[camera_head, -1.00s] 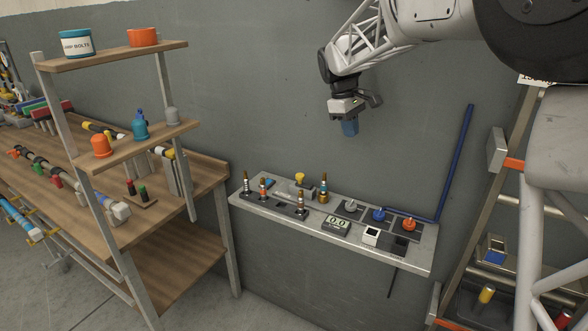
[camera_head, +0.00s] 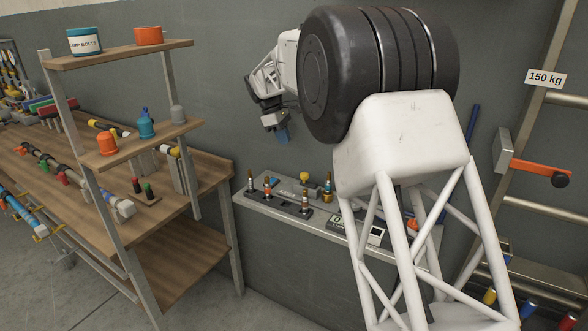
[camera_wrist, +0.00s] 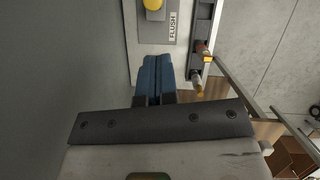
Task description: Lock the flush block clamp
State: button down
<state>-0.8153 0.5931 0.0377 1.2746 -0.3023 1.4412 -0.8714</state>
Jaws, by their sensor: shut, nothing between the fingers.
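The flush block is a grey plate (camera_wrist: 158,30) marked "FLUSH" in the wrist view, with a yellow knob (camera_wrist: 153,4) cut by the top edge. In the head view the yellow knob (camera_head: 304,177) stands at the back of the wall shelf. Whether the clamp is locked cannot be told. My gripper (camera_head: 284,136) hangs above the shelf's left half, apart from it, with blue fingers pointing down. In the wrist view its blue fingers (camera_wrist: 157,62) are together and empty, just below the plate in the picture.
A dark rail (camera_head: 292,208) with several brown-topped fittings lies along the shelf's front left. My arm hides much of the shelf's right side. A wooden rack (camera_head: 150,134) with bottles stands to the left. An orange-handled lever (camera_head: 540,171) is at the right.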

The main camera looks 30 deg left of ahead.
aim_at(305, 175)
jog(key=shift+n, duration=0.4)
jog(key=a, duration=0.1)
jog(key=a+f, duration=0.1)
jog(key=a, duration=0.1)
jog(key=a+f, duration=0.1)
jog(key=shift+s+a, duration=0.15)
jog(key=shift+s, duration=0.25)
jog(key=shift+f, duration=0.15)
jog(key=x, duration=0.3)
jog(key=d+x, duration=0.1)
jog(key=x, duration=0.3)
jog(key=d+x, duration=0.1)
jog(key=x, duration=0.2)
jog(key=shift+w, duration=0.3)
jog(key=shift+w+d, duration=0.25)
jog(key=shift+d, duration=0.8)
jog(key=shift+d, duration=1.8)
